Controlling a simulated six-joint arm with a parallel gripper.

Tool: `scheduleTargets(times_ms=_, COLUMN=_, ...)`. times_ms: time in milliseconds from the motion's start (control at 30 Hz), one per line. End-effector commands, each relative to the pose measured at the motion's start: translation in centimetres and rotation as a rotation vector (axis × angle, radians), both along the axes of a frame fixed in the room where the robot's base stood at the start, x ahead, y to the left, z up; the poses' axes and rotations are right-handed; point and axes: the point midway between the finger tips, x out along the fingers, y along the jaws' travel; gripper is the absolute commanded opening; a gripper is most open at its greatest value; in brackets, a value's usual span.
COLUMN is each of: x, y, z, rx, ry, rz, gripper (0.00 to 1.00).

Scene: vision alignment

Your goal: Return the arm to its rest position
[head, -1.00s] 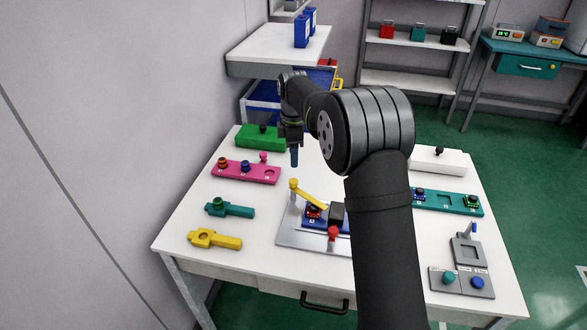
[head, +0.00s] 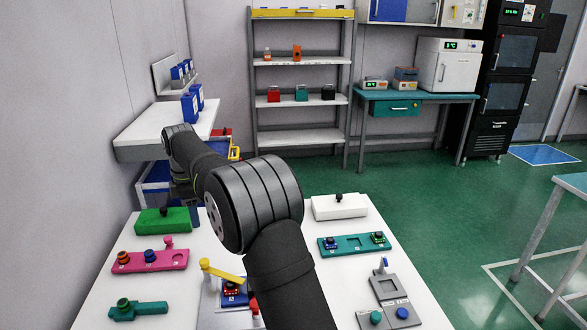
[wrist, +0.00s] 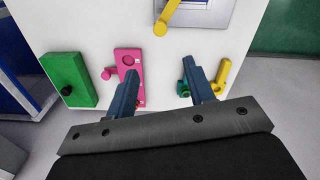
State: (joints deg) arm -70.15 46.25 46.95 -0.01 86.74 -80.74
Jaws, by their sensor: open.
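My arm reaches over the white table (head: 95,300) in the head view. Its wrist end is at the back left, above and behind the green block (head: 162,221). The fingertips are hidden or too small to make out there. In the wrist view my gripper (wrist: 161,76) shows two blue fingers, wide apart with nothing between them. Beneath them lie the pink plate (wrist: 130,62) at the left finger and the teal piece (wrist: 184,88) and yellow piece (wrist: 222,78) by the right finger. The green block also shows in the wrist view (wrist: 70,80), to the left.
A fixture with a yellow lever (head: 222,273) is partly hidden by my arm. At the right stand a white block (head: 338,208), a teal plate (head: 340,246) and a grey tray (head: 385,291). A white shelf (head: 150,135) with blue boxes stands behind the table's left end.

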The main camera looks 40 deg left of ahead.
Motion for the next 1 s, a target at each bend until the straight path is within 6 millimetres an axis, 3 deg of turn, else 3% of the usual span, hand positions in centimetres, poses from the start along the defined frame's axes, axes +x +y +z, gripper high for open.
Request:
scheduleTargets(times_ms=700, x=0.0, y=-0.1, z=-13.6, rx=-0.003, ry=0.002, rz=-0.001, gripper=0.49)
scheduleTargets(times_ms=1000, x=0.0, y=0.0, z=-16.5, rx=-0.001, ry=0.0, rz=-0.001, gripper=0.49)
